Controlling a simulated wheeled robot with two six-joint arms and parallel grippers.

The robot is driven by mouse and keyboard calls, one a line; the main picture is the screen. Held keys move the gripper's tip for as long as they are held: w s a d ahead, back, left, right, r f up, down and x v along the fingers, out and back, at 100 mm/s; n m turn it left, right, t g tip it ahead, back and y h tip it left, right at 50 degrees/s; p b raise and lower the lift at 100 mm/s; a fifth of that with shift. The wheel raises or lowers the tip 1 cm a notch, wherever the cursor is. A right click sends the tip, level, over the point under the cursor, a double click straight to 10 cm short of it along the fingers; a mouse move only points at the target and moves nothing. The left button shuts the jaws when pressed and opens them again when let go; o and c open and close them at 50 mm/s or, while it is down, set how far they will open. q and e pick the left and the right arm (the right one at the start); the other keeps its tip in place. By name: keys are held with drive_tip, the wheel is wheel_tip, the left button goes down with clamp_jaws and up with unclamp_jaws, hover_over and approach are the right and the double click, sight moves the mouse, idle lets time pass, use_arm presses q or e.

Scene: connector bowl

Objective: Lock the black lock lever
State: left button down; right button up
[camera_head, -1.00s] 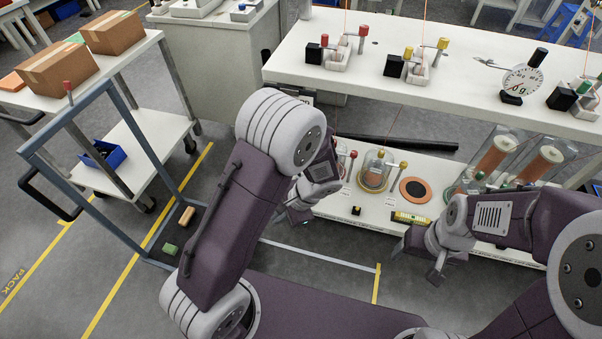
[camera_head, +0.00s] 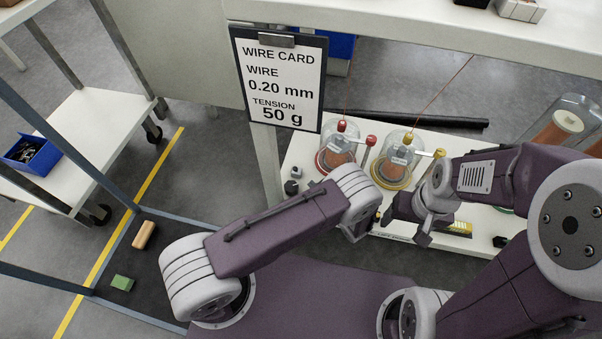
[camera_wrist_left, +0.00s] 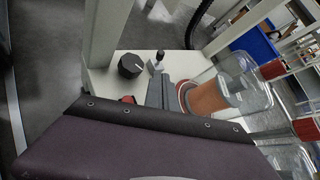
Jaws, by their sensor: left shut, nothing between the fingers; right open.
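A small round black knob (camera_head: 291,187) sits at the left end of the white lower shelf. It also shows in the left wrist view (camera_wrist_left: 130,66), with a pale line on top. Beside it is a small metal piece with a black tip (camera_wrist_left: 159,58); I cannot tell which of these is the lock lever. My left gripper (camera_head: 355,235) is partly hidden by its own wrist, over the shelf's front edge. In the left wrist view its grey fingers (camera_wrist_left: 160,93) are together and empty, apart from the knob. My right gripper (camera_head: 425,236) is open further right.
Spools under clear domes stand behind the grippers, with a red lever (camera_head: 368,148) and a yellow lever (camera_head: 438,153). A wire card (camera_head: 280,80) hangs from the upper shelf. A cart frame (camera_head: 60,278) is at left.

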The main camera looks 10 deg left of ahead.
sight(296, 170)
use_arm(q)
drive_tip(key=shift+w+a+f, duration=0.2)
drive_tip(key=shift+f, duration=0.05)
drive_tip(key=b+x, duration=0.5)
drive_tip(key=x, duration=0.4)
drive_tip(key=shift+b, duration=0.3)
drive_tip(key=shift+w+a, duration=0.1)
drive_tip(key=shift+w, duration=0.1)
drive_tip(key=shift+r, duration=0.1)
drive_tip(key=shift+r, duration=0.1)
drive_tip(key=shift+w+p, duration=0.15)
drive_tip(key=shift+p, duration=0.25)
